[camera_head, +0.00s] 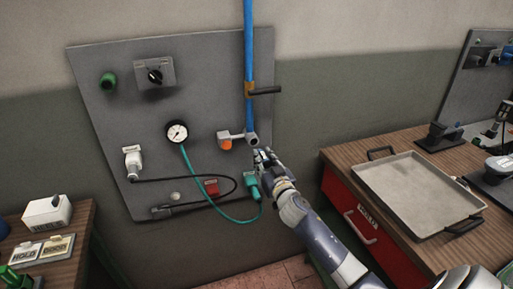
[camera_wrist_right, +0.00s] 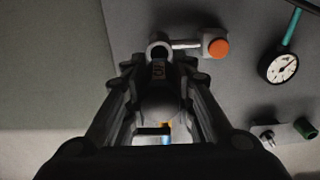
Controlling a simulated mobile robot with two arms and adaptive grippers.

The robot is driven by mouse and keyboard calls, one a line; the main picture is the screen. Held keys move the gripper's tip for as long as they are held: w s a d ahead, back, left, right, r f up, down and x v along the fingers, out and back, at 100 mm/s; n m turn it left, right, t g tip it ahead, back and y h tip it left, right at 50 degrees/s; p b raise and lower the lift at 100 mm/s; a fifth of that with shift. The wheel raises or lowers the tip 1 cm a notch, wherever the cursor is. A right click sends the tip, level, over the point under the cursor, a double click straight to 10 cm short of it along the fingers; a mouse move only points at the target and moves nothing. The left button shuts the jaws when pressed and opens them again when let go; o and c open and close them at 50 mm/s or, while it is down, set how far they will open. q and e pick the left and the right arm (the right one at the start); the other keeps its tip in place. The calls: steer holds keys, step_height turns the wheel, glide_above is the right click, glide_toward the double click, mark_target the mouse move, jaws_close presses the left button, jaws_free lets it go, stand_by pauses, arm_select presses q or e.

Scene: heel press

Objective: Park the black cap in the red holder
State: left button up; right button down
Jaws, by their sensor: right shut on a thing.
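My right gripper (camera_head: 262,155) is at the lower end of the blue pipe (camera_head: 249,70), in front of the grey wall panel. In the right wrist view its fingers (camera_wrist_right: 160,100) are shut on a dark piece with a small label (camera_wrist_right: 158,70), which looks like the black cap. The piece sits right by a pale ring fitting (camera_wrist_right: 158,48); I cannot tell whether they are joined. The red holder (camera_head: 211,187) is on the panel, below and left of the gripper, with a black hose passing near it. My left gripper is not in view.
A bracket with an orange button (camera_head: 226,144) is just left of the gripper. A teal plug (camera_head: 253,187) with a hose to the gauge (camera_head: 177,132) hangs below. A yellow valve with a black lever (camera_head: 263,91) is above. A tray (camera_head: 415,190) lies on the right bench.

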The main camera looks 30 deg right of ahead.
arm_select(q)
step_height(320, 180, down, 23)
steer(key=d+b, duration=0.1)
steer(key=b, duration=2.2)
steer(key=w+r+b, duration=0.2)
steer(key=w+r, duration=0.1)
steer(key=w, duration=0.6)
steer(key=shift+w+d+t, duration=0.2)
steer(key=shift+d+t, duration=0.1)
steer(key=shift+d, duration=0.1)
arm_select(e)
steer(key=w+a+f, duration=0.2)
steer(key=a+f, duration=0.5)
steer(key=f, duration=0.5)
steer(key=w+a+f, duration=0.1)
steer(key=a+f, duration=0.7)
steer(key=f, duration=0.3)
steer(key=shift+w+a+f, duration=0.25)
steer(key=shift+w+f, duration=0.15)
